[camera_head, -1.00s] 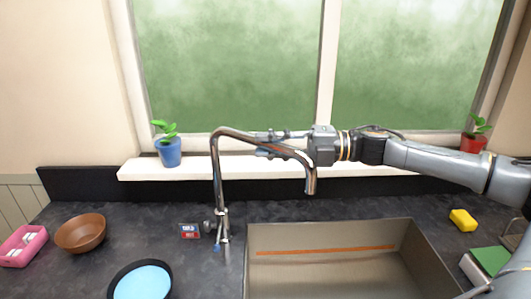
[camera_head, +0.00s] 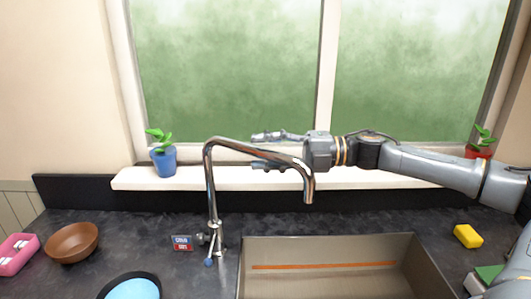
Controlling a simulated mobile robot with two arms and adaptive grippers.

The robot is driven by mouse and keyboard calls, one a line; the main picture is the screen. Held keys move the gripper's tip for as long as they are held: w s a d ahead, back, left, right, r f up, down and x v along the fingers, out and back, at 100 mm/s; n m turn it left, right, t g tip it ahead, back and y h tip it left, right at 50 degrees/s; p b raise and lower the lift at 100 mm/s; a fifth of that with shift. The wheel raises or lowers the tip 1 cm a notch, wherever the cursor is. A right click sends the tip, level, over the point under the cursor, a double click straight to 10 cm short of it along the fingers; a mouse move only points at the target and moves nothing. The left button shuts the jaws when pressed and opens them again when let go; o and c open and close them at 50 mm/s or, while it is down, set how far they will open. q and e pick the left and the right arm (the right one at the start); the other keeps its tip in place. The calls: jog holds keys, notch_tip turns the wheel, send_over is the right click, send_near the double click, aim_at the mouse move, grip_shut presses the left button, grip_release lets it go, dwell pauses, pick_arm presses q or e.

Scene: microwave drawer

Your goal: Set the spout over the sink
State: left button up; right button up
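The chrome spout (camera_head: 262,151) rises from the faucet base (camera_head: 217,243) at the sink's left back corner and bends to the right. Its downturned end appears above the back left part of the sink (camera_head: 330,252); its exact depth over the basin is hard to tell. My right gripper (camera_head: 262,151) reaches in from the right at spout height. It is open, with one finger above the spout and the other showing below and partly hidden by it. I cannot tell whether either finger touches the spout. My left gripper is not in view.
The sill behind holds a blue plant pot (camera_head: 163,161) and a red one (camera_head: 478,151). A brown bowl (camera_head: 73,243), pink box (camera_head: 17,254), blue dish (camera_head: 132,289) and small card box (camera_head: 182,243) are on the left counter. A yellow sponge (camera_head: 468,236) lies right of the sink.

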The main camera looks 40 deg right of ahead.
jog(key=shift+f, duration=0.1)
jog(key=v, duration=1.2)
dwell(0.4)
